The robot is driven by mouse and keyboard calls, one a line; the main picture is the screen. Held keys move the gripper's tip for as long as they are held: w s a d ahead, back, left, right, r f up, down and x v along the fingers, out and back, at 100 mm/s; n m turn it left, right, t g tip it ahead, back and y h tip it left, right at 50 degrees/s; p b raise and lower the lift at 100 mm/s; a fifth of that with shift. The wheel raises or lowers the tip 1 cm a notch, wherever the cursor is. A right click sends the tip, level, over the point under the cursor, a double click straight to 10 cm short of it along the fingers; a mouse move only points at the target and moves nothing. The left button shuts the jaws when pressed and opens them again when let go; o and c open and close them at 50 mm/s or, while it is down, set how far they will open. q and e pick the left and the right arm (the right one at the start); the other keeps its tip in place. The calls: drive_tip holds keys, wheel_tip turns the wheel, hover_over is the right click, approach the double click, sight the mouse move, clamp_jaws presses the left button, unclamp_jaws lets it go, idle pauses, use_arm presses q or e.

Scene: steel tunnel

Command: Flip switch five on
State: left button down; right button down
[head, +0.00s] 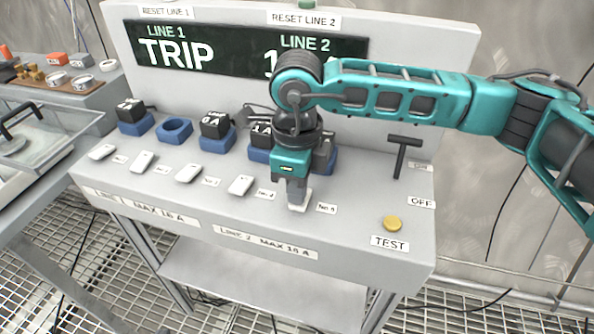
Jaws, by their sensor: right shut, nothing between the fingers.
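A row of white rocker switches runs along the front of the grey panel (360,225). The switch at the right end, switch five (307,197), sits beside a small label (326,208) and is mostly hidden under my right gripper (297,204). That gripper is shut and empty, pointing down with its tips at the switch; I cannot tell whether they touch it. The neighbouring switch (241,185) is in plain view to the left. How switch five is tilted is hidden. My left gripper is out of view.
Blue sockets, some with black blocks (215,124), stand behind the switches; one blue socket (174,130) is empty. A black T-handle (402,150) and a yellow TEST button (392,223) are on the right. The display (225,52) reads TRIP under LINE 1; LINE 2 is partly hidden.

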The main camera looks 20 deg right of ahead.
drive_tip(key=shift+f, duration=0.2)
drive_tip(key=shift+f+b, duration=0.2)
drive_tip(key=shift+b, duration=0.15)
drive_tip(key=shift+s, duration=0.15)
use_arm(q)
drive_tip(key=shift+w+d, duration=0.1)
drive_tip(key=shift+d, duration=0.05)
use_arm(e)
drive_tip(key=shift+w+d+r, duration=0.25)
drive_tip(key=shift+w+d, duration=0.15)
drive_tip(key=shift+w, duration=0.35)
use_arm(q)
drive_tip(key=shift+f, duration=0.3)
